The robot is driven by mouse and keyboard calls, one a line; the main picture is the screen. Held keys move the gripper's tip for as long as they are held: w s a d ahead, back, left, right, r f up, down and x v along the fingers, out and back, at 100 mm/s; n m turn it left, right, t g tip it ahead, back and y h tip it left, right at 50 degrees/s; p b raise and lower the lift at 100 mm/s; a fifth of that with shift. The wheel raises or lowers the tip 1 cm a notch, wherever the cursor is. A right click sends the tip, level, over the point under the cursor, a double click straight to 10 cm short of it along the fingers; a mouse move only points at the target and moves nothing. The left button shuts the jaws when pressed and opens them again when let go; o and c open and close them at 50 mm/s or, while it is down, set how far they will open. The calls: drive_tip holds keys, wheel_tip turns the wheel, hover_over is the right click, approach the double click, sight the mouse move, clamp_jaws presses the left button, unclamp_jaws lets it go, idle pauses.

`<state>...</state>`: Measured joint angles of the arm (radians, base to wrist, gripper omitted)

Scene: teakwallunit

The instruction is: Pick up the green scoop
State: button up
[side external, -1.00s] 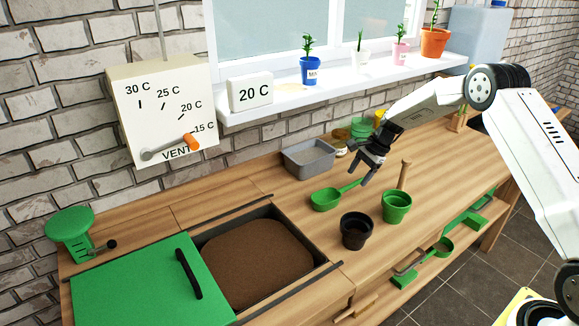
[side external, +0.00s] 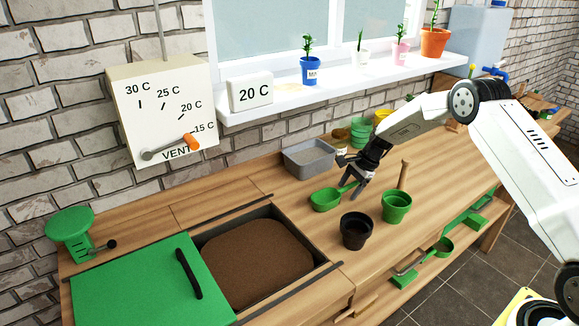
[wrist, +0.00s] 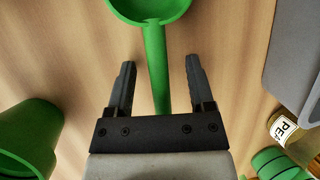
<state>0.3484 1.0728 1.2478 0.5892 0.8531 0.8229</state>
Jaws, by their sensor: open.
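The green scoop (side external: 325,200) lies on the wooden bench, its bowl toward the left and its handle running up to the right under my gripper. In the wrist view the scoop's bowl (wrist: 150,8) is at the top edge. Its handle (wrist: 155,65) runs down between my two fingers. My gripper (side external: 352,188) is open above the handle; in the wrist view, my gripper (wrist: 158,80) shows clear gaps on both sides of the handle. The handle's far end is hidden behind the gripper's body. I cannot tell the exact height of the fingertips over the bench.
A green pot (side external: 396,207) and a black pot (side external: 355,232) stand in front of the scoop. A grey tray (side external: 308,158) and a labelled jar (wrist: 285,127) stand behind. A wooden stick (side external: 403,175) stands near the green pot. The soil bin (side external: 335,266) is to the left.

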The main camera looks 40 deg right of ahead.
clamp_jaws()
drive_tip(key=shift+r, duration=0.1)
idle(0.4)
drive_tip(key=shift+r, duration=0.75)
drive_tip(key=s+a+r, duration=0.2)
drive_tip(key=s+r, duration=0.9)
drive_tip(key=s, duration=0.2)
drive_tip(key=shift+s+a+r, duration=0.15)
drive_tip(key=shift+s+a, duration=0.15)
drive_tip(key=shift+s, duration=0.05)
